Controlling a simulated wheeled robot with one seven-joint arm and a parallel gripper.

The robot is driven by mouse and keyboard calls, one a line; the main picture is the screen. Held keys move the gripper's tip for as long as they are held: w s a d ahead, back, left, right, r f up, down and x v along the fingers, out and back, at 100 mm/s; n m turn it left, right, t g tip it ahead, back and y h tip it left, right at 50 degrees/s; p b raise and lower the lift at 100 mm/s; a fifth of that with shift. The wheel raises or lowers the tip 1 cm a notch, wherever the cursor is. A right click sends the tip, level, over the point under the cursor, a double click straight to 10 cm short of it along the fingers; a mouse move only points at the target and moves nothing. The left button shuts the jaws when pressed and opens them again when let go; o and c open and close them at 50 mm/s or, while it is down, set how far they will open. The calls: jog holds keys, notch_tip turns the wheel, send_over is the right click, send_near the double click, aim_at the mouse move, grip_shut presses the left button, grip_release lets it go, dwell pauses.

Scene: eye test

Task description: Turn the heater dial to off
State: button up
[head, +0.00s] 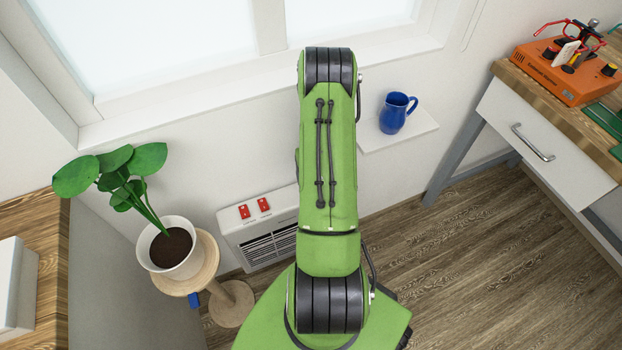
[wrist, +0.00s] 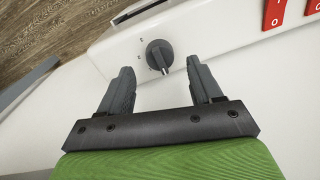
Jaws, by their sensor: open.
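The heater (head: 262,230) is a white wall unit with a grille, low under the window. My green arm hides its right part in the head view. In the wrist view the heater's top panel (wrist: 210,32) carries a dark grey dial (wrist: 159,56) with small marks beside it. The dial's ridge points down and slightly right in the picture. My gripper (wrist: 163,80) is open and empty. Its two fingers are apart, with the dial just beyond and between their tips. I cannot tell whether they touch it. The gripper and dial are hidden in the head view.
Two red switches (head: 254,208) sit on the heater's left top. A potted plant (head: 172,250) on a round wooden stand (head: 205,262) is close to its left. A blue mug (head: 396,113) stands on a small shelf (head: 412,134). A desk with an orange device (head: 565,72) is at right.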

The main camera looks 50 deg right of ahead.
notch_tip(320, 180, up, 13)
jog(key=p, duration=0.3)
jog(key=shift+s+d+f, duration=0.2)
jog(key=shift+s+d, duration=0.1)
